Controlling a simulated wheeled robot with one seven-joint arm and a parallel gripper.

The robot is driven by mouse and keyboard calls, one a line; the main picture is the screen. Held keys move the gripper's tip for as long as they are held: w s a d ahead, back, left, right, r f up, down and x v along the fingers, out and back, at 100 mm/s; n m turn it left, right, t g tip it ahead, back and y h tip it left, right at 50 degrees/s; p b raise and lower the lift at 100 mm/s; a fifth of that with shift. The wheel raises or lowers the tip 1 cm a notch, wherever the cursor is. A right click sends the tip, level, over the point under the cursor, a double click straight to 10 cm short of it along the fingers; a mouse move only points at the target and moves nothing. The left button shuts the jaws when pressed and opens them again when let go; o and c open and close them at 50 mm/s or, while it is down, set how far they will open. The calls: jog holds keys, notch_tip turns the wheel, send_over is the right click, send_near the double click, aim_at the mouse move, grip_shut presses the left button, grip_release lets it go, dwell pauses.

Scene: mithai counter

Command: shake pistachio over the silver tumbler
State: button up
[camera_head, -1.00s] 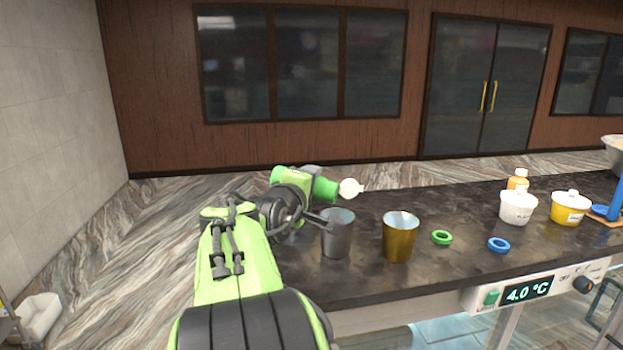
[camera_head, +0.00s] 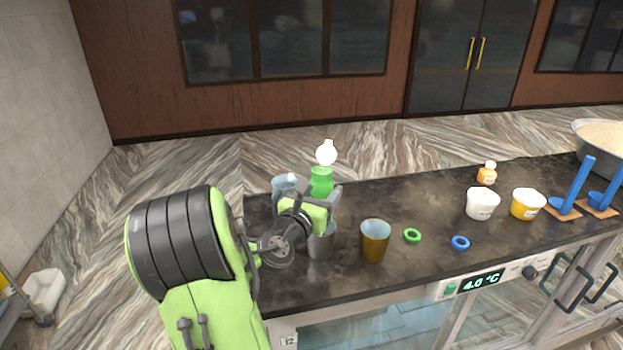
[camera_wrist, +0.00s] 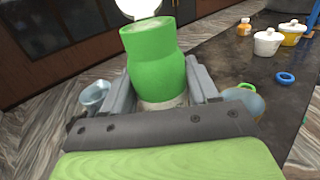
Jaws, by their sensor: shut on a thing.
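My gripper (camera_head: 322,198) is shut on a green shaker bottle (camera_head: 321,180) with a white rounded top. The bottle stands about upright above the counter, behind and just above the silver tumbler (camera_head: 320,246). In the wrist view the green bottle (camera_wrist: 155,60) sits between the two grey fingers, its white top cut off by the upper edge. The silver tumbler is partly hidden behind my gripper and wrist in the head view. Any lettering on the bottle is not visible.
A gold tumbler (camera_head: 374,243) stands right of the silver one. A green ring (camera_head: 412,236) and a blue ring (camera_head: 460,243) lie farther right. Beyond are a white tub (camera_head: 481,205), a yellow tub (camera_head: 527,204) and an orange bottle (camera_head: 487,174). A pale bluish cup (camera_head: 284,184) shows behind my gripper.

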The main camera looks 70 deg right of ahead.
aim_at(318, 183)
jog(key=shift+f, duration=0.1)
jog(key=shift+a+r, duration=0.1)
jog(key=shift+r, duration=1.9)
